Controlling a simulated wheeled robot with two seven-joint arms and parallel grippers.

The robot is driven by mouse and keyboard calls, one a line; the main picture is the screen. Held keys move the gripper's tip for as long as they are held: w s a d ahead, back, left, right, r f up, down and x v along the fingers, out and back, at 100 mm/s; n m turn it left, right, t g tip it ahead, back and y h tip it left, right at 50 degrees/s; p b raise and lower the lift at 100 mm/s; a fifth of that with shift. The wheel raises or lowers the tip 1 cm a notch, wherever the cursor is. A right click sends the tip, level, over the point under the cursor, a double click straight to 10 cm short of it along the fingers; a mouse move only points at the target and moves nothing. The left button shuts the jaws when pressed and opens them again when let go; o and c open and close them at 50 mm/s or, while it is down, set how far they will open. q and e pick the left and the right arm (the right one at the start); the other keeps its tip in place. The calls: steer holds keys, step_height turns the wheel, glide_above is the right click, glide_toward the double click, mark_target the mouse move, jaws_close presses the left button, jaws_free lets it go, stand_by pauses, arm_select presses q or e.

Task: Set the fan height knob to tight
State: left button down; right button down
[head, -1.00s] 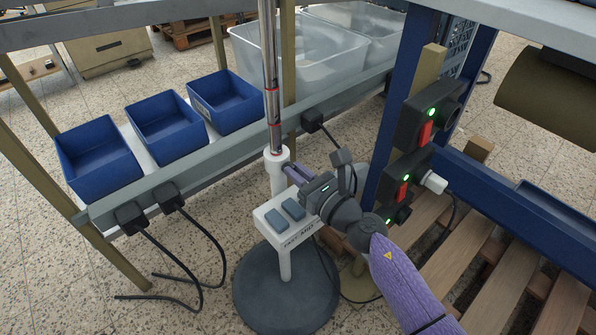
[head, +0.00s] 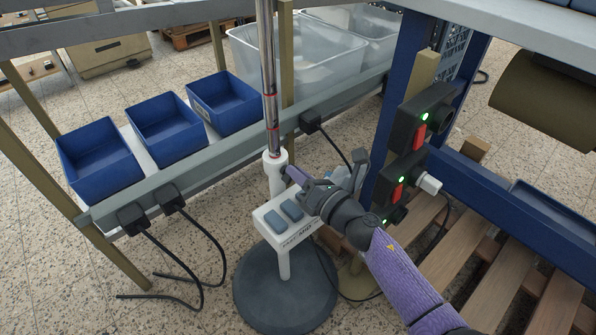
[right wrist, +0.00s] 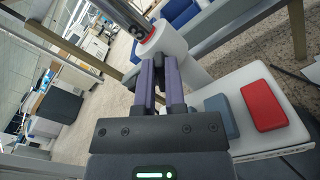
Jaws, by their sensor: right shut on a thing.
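The fan stand has a chrome pole (head: 271,100) with red rings, rising from a white collar (head: 276,165) above a round dark base (head: 285,300). The pole and collar also show at the top of the right wrist view (right wrist: 177,45). My right gripper (head: 294,174) reaches the collar from the right, its purple fingers closed together at the collar's side. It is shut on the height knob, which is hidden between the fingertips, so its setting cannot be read. In the right wrist view the fingers (right wrist: 158,66) point at the collar. My left gripper is not in view.
Socket boxes with red switches (head: 418,136) are on the blue post at right, close to my forearm. Blue bins (head: 95,160) line the shelf at left. Cables hang near the stand.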

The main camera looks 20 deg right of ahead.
steer(key=m, duration=0.3)
steer(key=shift+d+p, duration=0.1)
steer(key=shift+p, duration=0.25)
steer(key=shift+d+f+m, duration=0.1)
steer(key=shift+f+m, duration=0.05)
steer(key=shift+m, duration=0.65)
steer(key=shift+f+m, duration=0.1)
steer(key=shift+m, duration=0.7)
steer(key=shift+m+p, duration=0.3)
steer(key=c, duration=0.8)
jaws_free()
steer(key=shift+o, duration=0.5)
